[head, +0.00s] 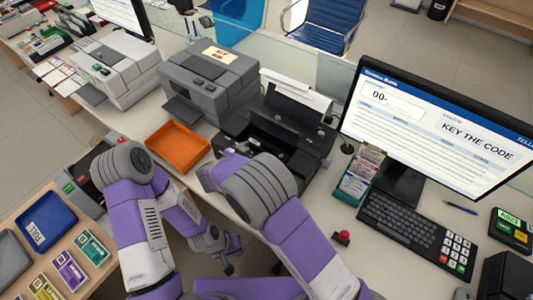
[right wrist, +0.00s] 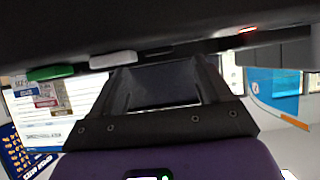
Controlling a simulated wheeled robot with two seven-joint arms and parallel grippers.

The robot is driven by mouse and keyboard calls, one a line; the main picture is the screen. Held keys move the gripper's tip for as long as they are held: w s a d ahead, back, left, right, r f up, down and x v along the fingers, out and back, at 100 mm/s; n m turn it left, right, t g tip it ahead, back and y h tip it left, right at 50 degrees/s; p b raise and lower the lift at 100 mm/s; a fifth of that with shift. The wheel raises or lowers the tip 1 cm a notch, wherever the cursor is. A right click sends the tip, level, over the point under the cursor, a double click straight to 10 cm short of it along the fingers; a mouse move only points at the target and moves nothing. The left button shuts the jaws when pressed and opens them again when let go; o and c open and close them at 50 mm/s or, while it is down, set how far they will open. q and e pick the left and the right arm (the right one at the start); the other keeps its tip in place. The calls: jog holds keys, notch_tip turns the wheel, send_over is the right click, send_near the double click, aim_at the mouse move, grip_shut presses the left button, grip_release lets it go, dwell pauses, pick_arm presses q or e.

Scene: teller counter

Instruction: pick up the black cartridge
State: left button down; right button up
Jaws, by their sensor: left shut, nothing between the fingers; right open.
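The black printer (head: 312,152) stands open on the counter, its cover raised, with dark parts inside. I cannot clearly pick out the black cartridge among them. My right arm reaches to the printer's front left edge; its wrist hides the gripper in the head view. In the right wrist view my right gripper (right wrist: 163,78) is open, with a dark surface beyond the fingers that I cannot identify. A black body with green and white buttons fills the top of that view, very close. My left gripper (head: 226,265) is shut and empty, low in front of the counter edge.
An orange tray (head: 178,146) lies left of the printer, beside a grey machine (head: 208,80). A card holder (head: 358,178), monitor (head: 440,118), keyboard (head: 402,226) and red button (head: 343,237) are to the right. A side table holds a blue tray (head: 47,222) and several coloured packs.

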aim_at(266, 145)
jog(key=x, duration=0.3)
jog(key=b+x, duration=0.1)
jog(key=x, duration=0.2)
jog(key=shift+w+d, duration=0.3)
jog(key=shift+r, duration=0.1)
jog(key=c, duration=1.2)
